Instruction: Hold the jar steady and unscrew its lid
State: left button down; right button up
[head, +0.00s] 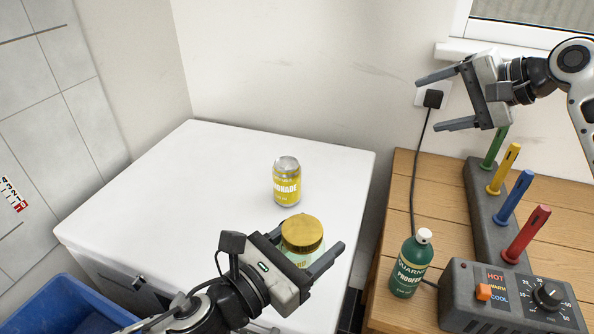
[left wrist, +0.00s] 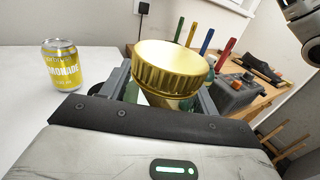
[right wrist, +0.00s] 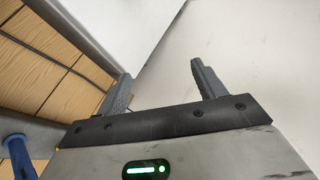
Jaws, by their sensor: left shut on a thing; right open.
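The jar (head: 297,258) has a gold ribbed lid (head: 302,232) and stands near the right front part of the white chest top. The lid also shows large in the left wrist view (left wrist: 172,69), sitting on the jar. My left gripper (head: 322,256) is shut on the jar's body below the lid; its fingers hide much of the jar. My right gripper (head: 442,101) is open and empty, raised in front of the wall at the upper right, well away from the jar. In the right wrist view its fingers (right wrist: 160,85) are apart with nothing between them.
A yellow lemonade can (head: 287,184) stands behind the jar on the white chest (head: 190,190). On the wooden bench (head: 440,200) are a green bottle (head: 411,264), a grey control box (head: 515,298) and a rack with coloured pegs (head: 480,200). A blue crate (head: 70,308) sits front left.

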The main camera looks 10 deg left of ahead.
jog(key=s+a+r+n+g+h, duration=0.1)
jog(key=s+a+g, duration=0.1)
jog(key=s+a, duration=0.4)
jog(key=s+a+r+g, duration=0.2)
jog(key=s+a, duration=0.1)
jog(key=a, duration=0.6)
jog(key=m+g+h, duration=0.2)
jog(key=h, duration=0.6)
send_over(296, 228)
notch_tip(296, 228, down, 4)
jog(key=shift+s+f, duration=0.1)
jog(key=shift+d+f, duration=0.1)
jog(key=shift+f, duration=3.8)
jog(key=c, duration=1)
